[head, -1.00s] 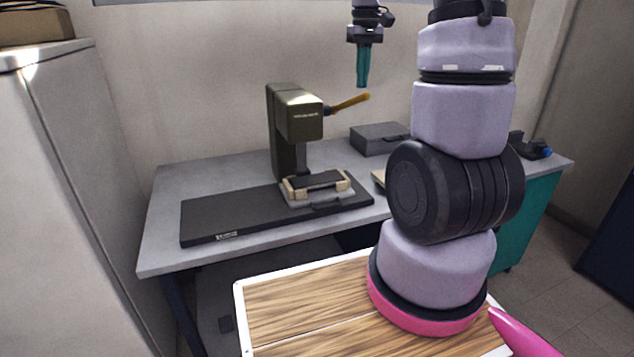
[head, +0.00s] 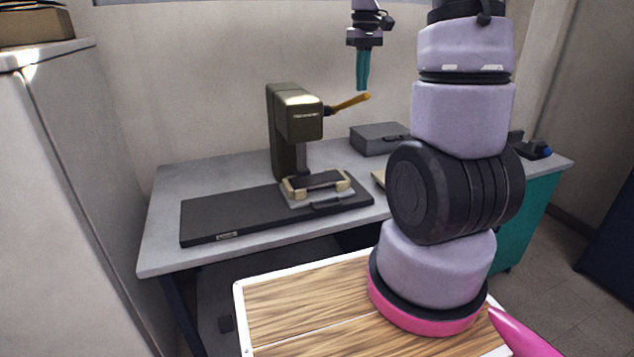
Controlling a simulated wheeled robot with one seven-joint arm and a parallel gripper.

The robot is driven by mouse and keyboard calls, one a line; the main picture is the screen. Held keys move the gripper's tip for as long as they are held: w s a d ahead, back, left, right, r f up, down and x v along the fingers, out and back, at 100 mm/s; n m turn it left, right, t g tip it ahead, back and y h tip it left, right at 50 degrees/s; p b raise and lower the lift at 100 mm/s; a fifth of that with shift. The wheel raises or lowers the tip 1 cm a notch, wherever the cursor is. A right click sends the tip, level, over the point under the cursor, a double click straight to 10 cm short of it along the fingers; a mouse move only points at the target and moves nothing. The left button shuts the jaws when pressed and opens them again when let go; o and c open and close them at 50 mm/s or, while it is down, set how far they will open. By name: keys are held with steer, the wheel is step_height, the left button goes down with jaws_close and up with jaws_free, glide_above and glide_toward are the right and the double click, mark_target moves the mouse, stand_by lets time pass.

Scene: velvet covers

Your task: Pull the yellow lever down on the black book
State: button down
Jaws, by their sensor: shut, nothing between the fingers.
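The yellow lever (head: 350,102) sticks out to the right from the side of an olive-green press (head: 297,115) and tilts slightly upward. The black book (head: 318,181) seems to be the dark piece lying in a pale frame under the press head. My gripper (head: 363,88) has teal fingers pointing down. It is shut and empty, with its tips just above or beside the lever's outer end. I cannot tell whether they touch it.
The press stands on a dark base board (head: 230,212) on a grey table (head: 165,240). A grey case (head: 378,138) lies behind, right of the press. A grey cabinet (head: 60,200) stands at the left. The table's left end is clear.

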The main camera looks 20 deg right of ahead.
mark_target(363, 96)
steer(key=shift+f, duration=0.75)
steer(key=shift+s+f, duration=0.25)
steer(key=shift+f, duration=0.35)
steer(key=shift+s+f, duration=0.2)
steer(key=shift+f, duration=0.5)
steer(key=f, duration=0.2)
steer(key=shift+s+f, duration=0.25)
steer(key=shift+f, duration=0.15)
